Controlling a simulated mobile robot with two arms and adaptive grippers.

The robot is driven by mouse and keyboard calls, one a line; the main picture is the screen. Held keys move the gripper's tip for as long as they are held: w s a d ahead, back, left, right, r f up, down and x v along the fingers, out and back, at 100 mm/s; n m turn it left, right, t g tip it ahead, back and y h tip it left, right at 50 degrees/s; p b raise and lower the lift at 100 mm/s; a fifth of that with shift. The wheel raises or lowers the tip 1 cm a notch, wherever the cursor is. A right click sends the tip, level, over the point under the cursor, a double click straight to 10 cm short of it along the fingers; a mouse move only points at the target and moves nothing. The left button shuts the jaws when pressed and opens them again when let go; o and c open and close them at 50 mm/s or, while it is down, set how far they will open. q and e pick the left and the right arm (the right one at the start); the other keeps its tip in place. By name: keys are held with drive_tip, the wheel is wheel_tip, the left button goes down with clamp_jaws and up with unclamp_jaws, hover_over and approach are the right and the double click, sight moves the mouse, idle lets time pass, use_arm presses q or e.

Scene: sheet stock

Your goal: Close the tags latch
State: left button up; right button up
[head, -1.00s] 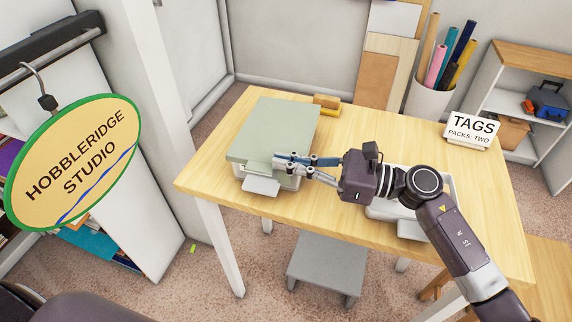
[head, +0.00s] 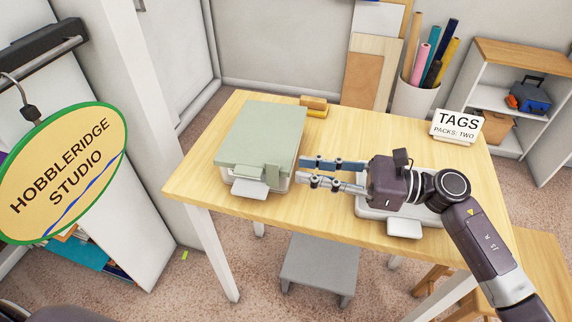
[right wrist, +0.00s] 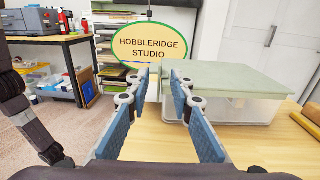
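A clear box with a sage green lid (head: 262,130) stands on the left of the table. The lid lies on top. A small green latch flap (head: 272,176) shows at its front edge, beside another green piece, above a pale tab (head: 249,189). Whether the latch is fastened is hard to tell. My right gripper (head: 305,172) is open and empty, just right of the box and apart from it. In the right wrist view, the lidded box (right wrist: 250,105) is beyond the right finger. The left gripper is not in view.
A pale tray or box (head: 372,212) lies partly hidden under my right arm. A yellow-and-brown block (head: 314,106) lies behind the lidded box. A grey stool (head: 318,262) stands below.

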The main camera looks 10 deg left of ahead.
drive_tip(key=shift+d, duration=2.3)
